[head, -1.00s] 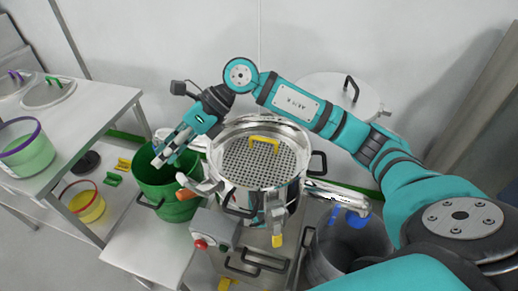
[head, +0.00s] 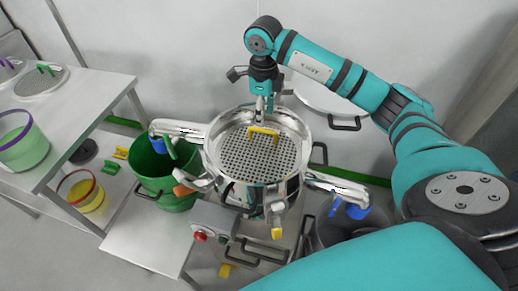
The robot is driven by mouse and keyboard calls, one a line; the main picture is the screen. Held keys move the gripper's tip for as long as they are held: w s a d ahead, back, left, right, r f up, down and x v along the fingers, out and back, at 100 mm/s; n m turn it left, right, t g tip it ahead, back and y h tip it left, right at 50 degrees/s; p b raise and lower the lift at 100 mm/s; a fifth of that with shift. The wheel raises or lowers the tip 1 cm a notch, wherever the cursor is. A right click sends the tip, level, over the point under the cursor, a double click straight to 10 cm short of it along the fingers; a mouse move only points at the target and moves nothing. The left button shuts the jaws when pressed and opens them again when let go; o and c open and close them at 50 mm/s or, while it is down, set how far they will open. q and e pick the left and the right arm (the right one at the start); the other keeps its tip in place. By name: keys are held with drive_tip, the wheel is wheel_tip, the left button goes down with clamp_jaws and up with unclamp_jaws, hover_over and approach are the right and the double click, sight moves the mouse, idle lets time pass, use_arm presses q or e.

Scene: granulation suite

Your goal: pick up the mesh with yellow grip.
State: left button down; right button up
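The mesh (head: 247,160) is a round perforated metal plate lying in the open top of the steel sifter (head: 300,180). Its yellow grip (head: 263,131) stands up near the back part of the plate. My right gripper (head: 265,106) points down just behind and above the yellow grip, near the sifter's back rim. Its fingertips overlap the grip's far side in the picture, and I cannot tell whether they touch it. The finger gap is too small to judge. My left gripper is not in view.
Steel spouts with blue ends reach left (head: 180,129) over a green bucket (head: 183,192) and right (head: 335,184) over a dark container. A round lid (head: 320,95) with a black handle lies behind. The left table (head: 105,90) carries a green-handled mesh (head: 42,82) and another bucket (head: 25,150).

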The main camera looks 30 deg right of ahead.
drive_tip(key=f, duration=0.2)
drive_tip(key=p, duration=0.2)
hover_over(259, 147)
drive_tip(key=w+d, duration=0.1)
drive_tip(key=d, duration=0.1)
wheel_tip(259, 147, down, 4)
drive_tip(key=shift+w+d+f, duration=0.15)
drive_tip(key=shift+f, duration=0.4)
drive_tip(key=shift+c, duration=0.5)
clamp_jaws()
drive_tip(key=shift+r, duration=0.1)
